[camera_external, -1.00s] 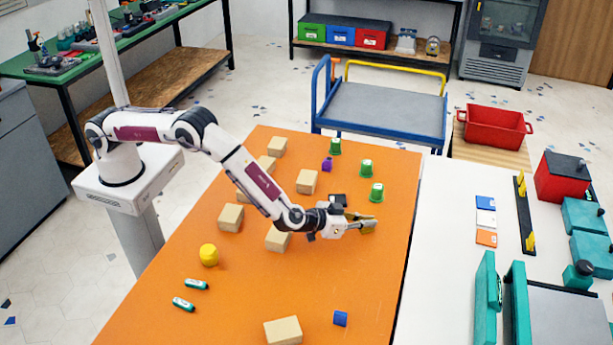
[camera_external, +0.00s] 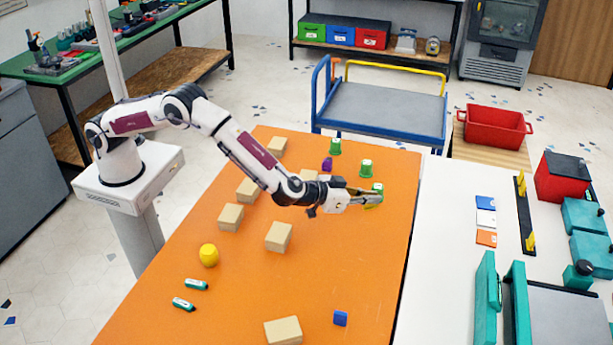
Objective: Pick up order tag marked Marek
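No marking that reads Marek is legible, so I cannot tell which thing is the order tag. Small flat cards in blue (camera_external: 485,202), white (camera_external: 486,218) and orange (camera_external: 486,238) lie in a column on the white table at the right. Two teal pieces with white labels (camera_external: 196,284) (camera_external: 183,304) lie at the front left of the orange table.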

